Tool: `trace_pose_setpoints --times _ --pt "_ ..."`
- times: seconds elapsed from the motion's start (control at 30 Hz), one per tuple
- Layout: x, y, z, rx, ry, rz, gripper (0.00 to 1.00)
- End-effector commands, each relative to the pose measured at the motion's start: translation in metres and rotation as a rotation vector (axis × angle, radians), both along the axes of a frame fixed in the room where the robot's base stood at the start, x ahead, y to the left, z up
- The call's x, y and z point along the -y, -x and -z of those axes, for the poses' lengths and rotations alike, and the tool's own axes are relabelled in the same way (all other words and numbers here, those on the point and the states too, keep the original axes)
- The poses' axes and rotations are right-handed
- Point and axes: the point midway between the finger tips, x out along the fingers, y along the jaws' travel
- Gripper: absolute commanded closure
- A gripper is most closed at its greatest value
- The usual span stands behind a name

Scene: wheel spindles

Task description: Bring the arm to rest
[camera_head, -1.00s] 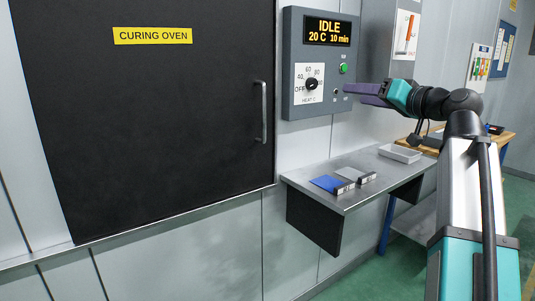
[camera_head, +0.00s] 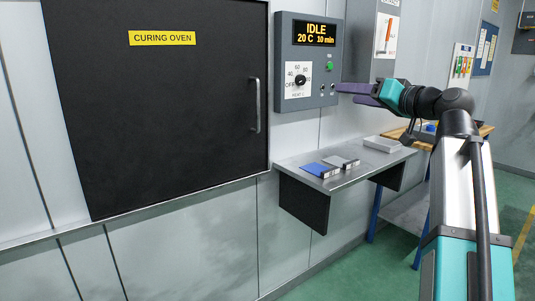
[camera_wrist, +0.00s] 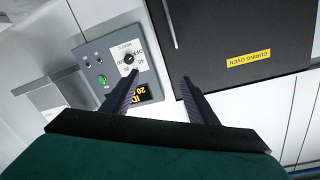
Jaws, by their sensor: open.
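My gripper (camera_head: 354,94) is raised above the shelf, at the right side of the oven's control panel (camera_head: 306,62) in the head view. Its purple fingers are apart with nothing between them. In the wrist view my gripper (camera_wrist: 158,85) points toward the wall, with the control panel (camera_wrist: 95,65) at left and the black curing oven door (camera_wrist: 235,45) at right. I cannot tell from the head view how far the fingertips are from the panel. The panel display reads IDLE, 20 C, 10 min.
The closed curing oven (camera_head: 155,110) has a vertical handle (camera_head: 257,105). Below the panel, a metal shelf (camera_head: 345,178) bears a blue item (camera_head: 314,169), a grey item (camera_head: 336,161) and a pale tray (camera_head: 382,144). A wooden bench (camera_head: 397,134) stands behind. Green floor is open at right.

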Motion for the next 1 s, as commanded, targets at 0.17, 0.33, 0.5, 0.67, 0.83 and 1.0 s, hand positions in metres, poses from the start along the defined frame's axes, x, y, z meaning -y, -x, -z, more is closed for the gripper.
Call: trace_pose_setpoints --times 0.17,0.33,0.5,0.67,0.83,1.0 --pt "-0.008 -0.002 -0.003 -0.003 -0.001 -0.012 0.47" --pt "-0.009 -0.010 0.009 -0.022 -0.009 -0.019 0.47" --pt "-0.012 -0.019 0.023 -0.047 -0.018 -0.028 0.47" --pt "-0.016 -0.031 0.042 -0.077 -0.029 -0.040 0.47" --pt "-0.023 -0.047 0.073 -0.127 -0.047 -0.058 0.47" --pt "-0.035 -0.064 0.120 -0.195 -0.068 -0.079 0.47"
